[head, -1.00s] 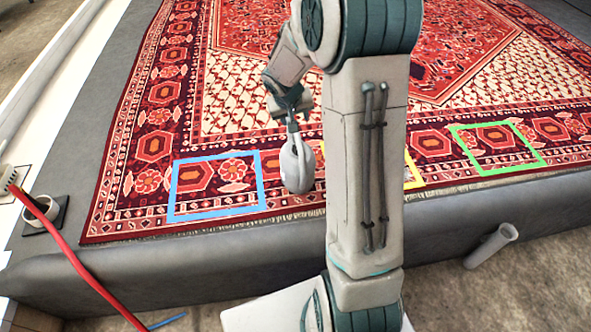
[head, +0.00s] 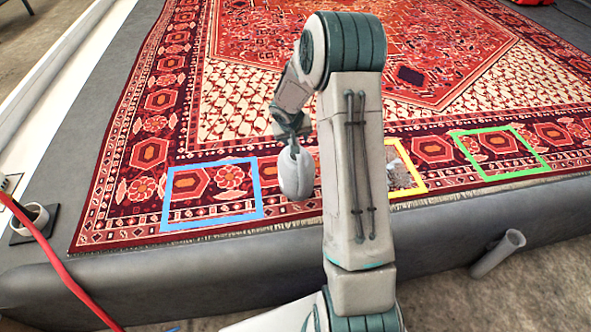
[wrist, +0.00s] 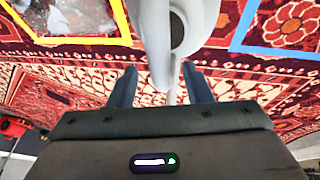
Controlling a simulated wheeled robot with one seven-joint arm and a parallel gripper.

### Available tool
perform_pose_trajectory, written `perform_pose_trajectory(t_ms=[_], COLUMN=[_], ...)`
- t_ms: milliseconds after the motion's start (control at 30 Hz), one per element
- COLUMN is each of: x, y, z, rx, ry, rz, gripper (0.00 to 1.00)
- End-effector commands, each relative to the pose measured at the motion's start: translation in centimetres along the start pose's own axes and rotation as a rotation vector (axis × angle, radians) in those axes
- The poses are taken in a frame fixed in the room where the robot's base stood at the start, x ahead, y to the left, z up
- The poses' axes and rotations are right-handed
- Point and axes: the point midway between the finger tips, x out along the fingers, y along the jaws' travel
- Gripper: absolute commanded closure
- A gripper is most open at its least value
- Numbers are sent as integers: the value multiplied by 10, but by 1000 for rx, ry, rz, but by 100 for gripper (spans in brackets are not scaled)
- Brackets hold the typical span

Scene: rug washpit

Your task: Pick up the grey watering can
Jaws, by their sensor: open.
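The grey watering can (head: 297,176) is on the rug's front border, between the blue and yellow outlines. In the head view my gripper (head: 291,132) is at the can's upper end, and my arm stands just right of the can. In the wrist view the pale grey can (wrist: 155,38), with a dark opening, is straight ahead. My open gripper (wrist: 161,88) has one finger on each side of the can's near, narrow part. I cannot tell whether either finger touches it.
The patterned rug (head: 222,105) covers a raised grey platform (head: 180,275). A blue outline (head: 167,205) is left of the can; a yellow outline (head: 424,180) around a greyish patch and a green outline (head: 515,176) are right. A red hose (head: 62,265) runs at left.

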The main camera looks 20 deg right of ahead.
Motion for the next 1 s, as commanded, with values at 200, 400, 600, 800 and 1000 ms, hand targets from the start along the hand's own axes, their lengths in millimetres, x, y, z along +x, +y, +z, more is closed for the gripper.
perform_pose_trajectory(t_ms=[200,400,600,800,1000], x=[35,36,36,34,34], y=[-1,-1,-1,-1,0], z=[0,-2,-1,-3,-4], rx=[0,-1,-1,-1,-1], ry=[-2,0,0,4,4], rz=[0,0,0,0,1], gripper=[55,55,97,100,100])
